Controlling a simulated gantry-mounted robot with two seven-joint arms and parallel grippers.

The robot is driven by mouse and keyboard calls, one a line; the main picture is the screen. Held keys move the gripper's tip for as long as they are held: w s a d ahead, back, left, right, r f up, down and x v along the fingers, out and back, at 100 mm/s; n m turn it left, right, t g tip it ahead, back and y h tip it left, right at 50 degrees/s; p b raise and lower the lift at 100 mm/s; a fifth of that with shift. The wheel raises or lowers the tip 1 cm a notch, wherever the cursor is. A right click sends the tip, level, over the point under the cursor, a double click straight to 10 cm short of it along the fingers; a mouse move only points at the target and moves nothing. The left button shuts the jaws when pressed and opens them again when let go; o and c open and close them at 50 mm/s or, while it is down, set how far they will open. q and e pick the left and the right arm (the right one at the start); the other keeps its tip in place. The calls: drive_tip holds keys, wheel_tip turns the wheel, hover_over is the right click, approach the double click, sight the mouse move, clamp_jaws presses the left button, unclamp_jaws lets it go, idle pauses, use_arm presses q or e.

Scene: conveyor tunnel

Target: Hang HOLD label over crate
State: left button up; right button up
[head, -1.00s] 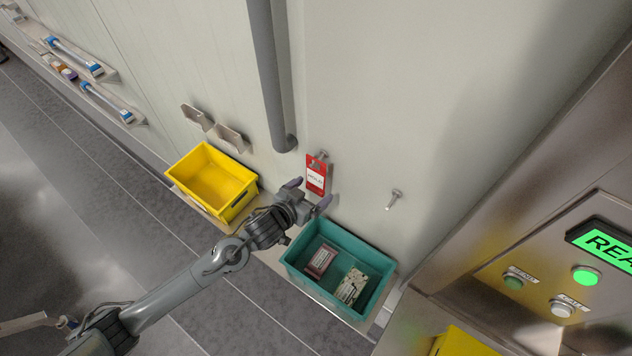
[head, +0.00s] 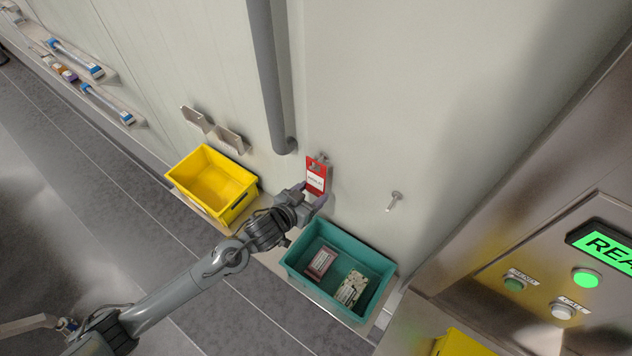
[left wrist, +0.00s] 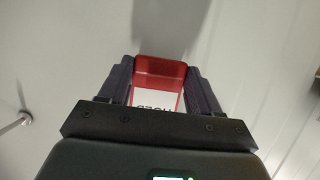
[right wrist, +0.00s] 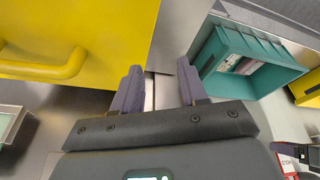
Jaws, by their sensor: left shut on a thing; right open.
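The HOLD label (head: 315,181) is a red tag with a white panel, upright against the pale wall at a peg (head: 322,158). My left gripper (head: 311,193) is shut on its side edges from below. In the left wrist view the label (left wrist: 160,72) sits between both fingers, its lower part hidden by the gripper body. The teal crate (head: 296,268) stands below and right, holding two small packages. An empty peg (head: 394,201) sticks out of the wall above the crate. My right gripper (right wrist: 158,90) is open and empty in its wrist view, with the teal crate at upper right.
A yellow bin (head: 183,184) stands left of the teal crate on the same ledge. A grey pipe (head: 268,75) runs down the wall above. A control panel with a lit green button (head: 585,275) is at the right. The wall between the two pegs is clear.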

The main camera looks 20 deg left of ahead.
use_arm(q)
drive_tip(key=c, duration=0.5)
drive_tip(key=shift+r, duration=0.1)
drive_tip(key=shift+r+p, duration=0.7)
drive_tip(key=shift+p, duration=0.3)
drive_tip(key=shift+s, duration=0.1)
drive_tip(key=shift+s+a+p, duration=0.25)
drive_tip(key=shift+s+p, duration=0.35)
drive_tip(key=shift+s, duration=0.4)
drive_tip(key=shift+s+a+p, duration=0.3)
drive_tip(key=shift+s+p, duration=0.3)
drive_tip(key=shift+s, duration=0.45)
drive_tip(key=shift+s+a+p, duration=0.25)
drive_tip(key=shift+s+p, duration=0.35)
drive_tip(key=shift+s, duration=0.4)
